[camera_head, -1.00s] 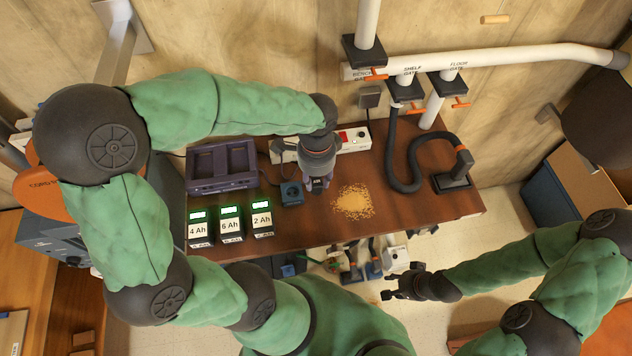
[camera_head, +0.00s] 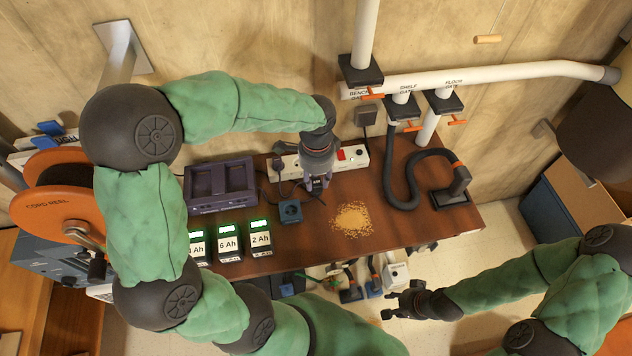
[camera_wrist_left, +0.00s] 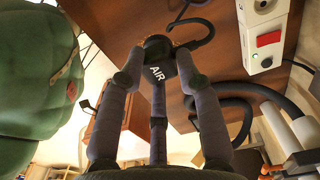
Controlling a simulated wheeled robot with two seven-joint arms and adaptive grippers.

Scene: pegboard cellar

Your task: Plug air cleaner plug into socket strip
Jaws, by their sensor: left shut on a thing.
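The dark air cleaner plug, marked "AIR" (camera_wrist_left: 158,74), is held between the fingers of my left gripper (camera_wrist_left: 160,85). In the head view the left gripper (camera_head: 316,186) is shut on it, above the bench just in front of the white socket strip (camera_head: 351,155). The strip has a red switch, and a dark plug sits at its left end. The gripper hides part of its middle. In the wrist view the strip (camera_wrist_left: 262,38) is at the upper right, apart from the plug. My right gripper (camera_head: 391,300) is open and empty, off the bench's front edge.
A purple charger (camera_head: 220,184) and several battery packs (camera_head: 229,243) are on the left of the bench. A blue block (camera_head: 290,211) and a sawdust pile (camera_head: 351,219) lie in front of the gripper. A black hose (camera_head: 393,180) curves at right.

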